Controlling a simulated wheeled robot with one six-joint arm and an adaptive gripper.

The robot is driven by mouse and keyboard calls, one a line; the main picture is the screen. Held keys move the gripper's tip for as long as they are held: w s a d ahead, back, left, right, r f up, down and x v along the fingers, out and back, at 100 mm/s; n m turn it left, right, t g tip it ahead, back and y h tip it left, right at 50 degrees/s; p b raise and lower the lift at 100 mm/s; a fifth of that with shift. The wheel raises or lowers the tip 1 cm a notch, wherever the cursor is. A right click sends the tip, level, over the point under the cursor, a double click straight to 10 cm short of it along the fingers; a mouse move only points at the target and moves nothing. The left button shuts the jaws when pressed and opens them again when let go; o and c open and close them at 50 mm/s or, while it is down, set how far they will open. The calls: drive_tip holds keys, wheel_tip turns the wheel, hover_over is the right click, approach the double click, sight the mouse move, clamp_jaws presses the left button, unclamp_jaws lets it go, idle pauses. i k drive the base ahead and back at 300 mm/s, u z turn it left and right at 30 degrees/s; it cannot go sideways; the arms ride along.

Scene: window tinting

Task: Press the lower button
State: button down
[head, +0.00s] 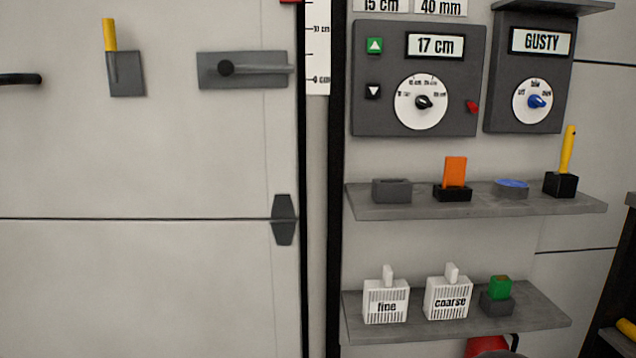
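The control panel (455,117) is a dark grey box on the wall at the upper right of the head view. On its left side, a green button (374,45) with a white up arrow sits above a black button (373,91) with a white down arrow. The black one is the lower button. The panel's display (435,46) reads 17 cm. A white dial (421,101) with a black knob and a small red switch (472,107) are to the right of the buttons. My gripper is not in view.
A second panel (500,95) reading GUSTY adjoins on the right. Below, an upper shelf (400,210) holds several tools, and a lower shelf (400,335) holds boxes marked fine and coarse. A ruler strip (318,50) and dark post stand left. The space before the buttons looks clear.

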sight(372, 90)
drive_tip(key=k, duration=1.3)
drive_tip(key=u, duration=0.65)
drive_tip(key=i, duration=0.55)
drive_tip(key=u, duration=0.55)
drive_tip(key=i, duration=0.75)
drive_tip(key=z, duration=0.8)
drive_tip(key=i, duration=0.45)
drive_tip(key=z, duration=0.45)
